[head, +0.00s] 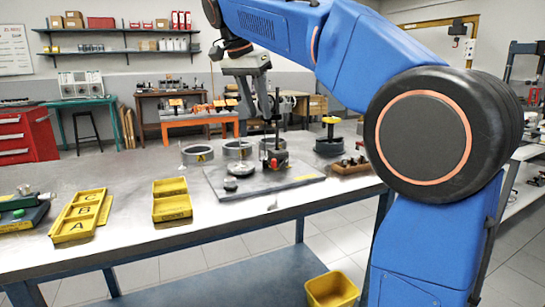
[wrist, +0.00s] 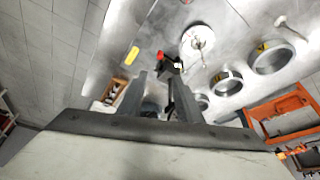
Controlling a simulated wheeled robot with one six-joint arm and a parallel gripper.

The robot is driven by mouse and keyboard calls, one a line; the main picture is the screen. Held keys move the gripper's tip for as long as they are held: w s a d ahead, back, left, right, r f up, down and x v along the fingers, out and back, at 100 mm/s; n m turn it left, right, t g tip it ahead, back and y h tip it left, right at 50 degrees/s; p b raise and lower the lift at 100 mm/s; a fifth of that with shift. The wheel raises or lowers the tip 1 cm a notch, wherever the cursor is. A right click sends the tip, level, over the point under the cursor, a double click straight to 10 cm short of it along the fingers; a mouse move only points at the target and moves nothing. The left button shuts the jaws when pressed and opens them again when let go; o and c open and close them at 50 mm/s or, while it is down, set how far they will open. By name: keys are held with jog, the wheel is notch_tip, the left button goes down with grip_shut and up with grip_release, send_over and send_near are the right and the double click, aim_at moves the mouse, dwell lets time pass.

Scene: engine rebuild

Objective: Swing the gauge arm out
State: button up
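The gauge stand (head: 274,158), dark with red parts and a thin upright post, stands on a grey plate (head: 300,190) on the bench. In the wrist view the stand (wrist: 170,66) shows a red tip, beyond and between my fingers. A small round metal piece (head: 230,184) lies on the plate; a round disc (wrist: 197,42) also shows in the wrist view. My gripper (head: 256,112) is above the plate, fingers down, near the post's top. In the wrist view my gripper (wrist: 160,82) has its fingers apart. I cannot make out the gauge arm clearly or tell whether anything touches it.
Metal rings (head: 197,154) stand behind the plate. Yellow trays (head: 171,200) lie to the left on the bench (head: 130,220). A black and yellow part (head: 330,138) and a brown wooden tray (head: 349,166) are to the right. A yellow bin (head: 332,289) sits below.

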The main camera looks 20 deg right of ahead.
jog(key=x, duration=1.6)
jog(key=shift+d+f, duration=0.1)
jog(key=shift+f, duration=0.35)
grip_shut()
